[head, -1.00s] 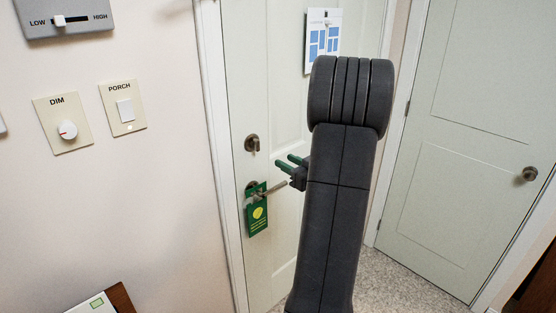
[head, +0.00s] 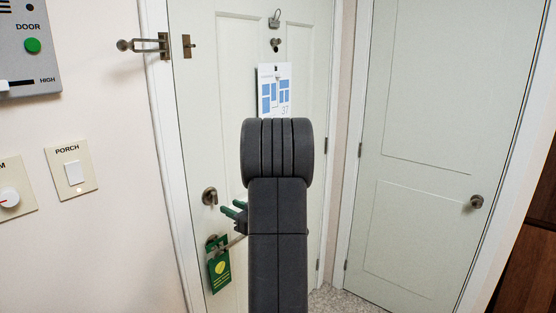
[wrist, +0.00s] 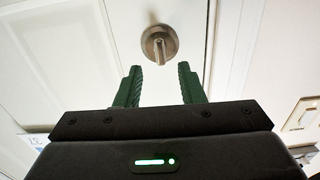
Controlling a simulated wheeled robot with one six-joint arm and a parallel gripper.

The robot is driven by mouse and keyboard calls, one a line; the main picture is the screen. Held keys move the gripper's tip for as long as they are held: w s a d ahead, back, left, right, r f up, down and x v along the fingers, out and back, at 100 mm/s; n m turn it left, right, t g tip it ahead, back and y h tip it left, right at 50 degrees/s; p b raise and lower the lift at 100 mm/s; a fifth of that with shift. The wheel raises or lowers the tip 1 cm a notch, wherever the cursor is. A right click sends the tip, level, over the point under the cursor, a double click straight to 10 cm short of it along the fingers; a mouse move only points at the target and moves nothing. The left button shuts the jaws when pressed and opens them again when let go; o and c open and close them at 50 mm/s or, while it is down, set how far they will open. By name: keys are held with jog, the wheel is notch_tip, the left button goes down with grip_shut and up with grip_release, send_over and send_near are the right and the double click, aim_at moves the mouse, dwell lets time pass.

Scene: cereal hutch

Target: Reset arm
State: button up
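My gripper (head: 236,211) is in front of the white door with the hanging sign, left of my dark arm in the head view. In the wrist view its two green fingers (wrist: 159,88) stand apart with nothing between them, so it is open and empty. A round metal fitting (wrist: 159,44) on the door lies beyond the fingertips in the wrist view, apart from them. My arm hides part of the door in the head view.
A green door hanger (head: 219,270) hangs at the lever handle (head: 236,241). A latch (head: 150,45), a porch switch (head: 73,173) and a grey control panel (head: 30,45) are at the left. A second door (head: 420,150) with a knob (head: 477,201) is at the right.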

aim_at(217, 199)
jog(key=p+x, duration=0.1)
jog(key=x, duration=0.6)
jog(key=shift+a, duration=0.15)
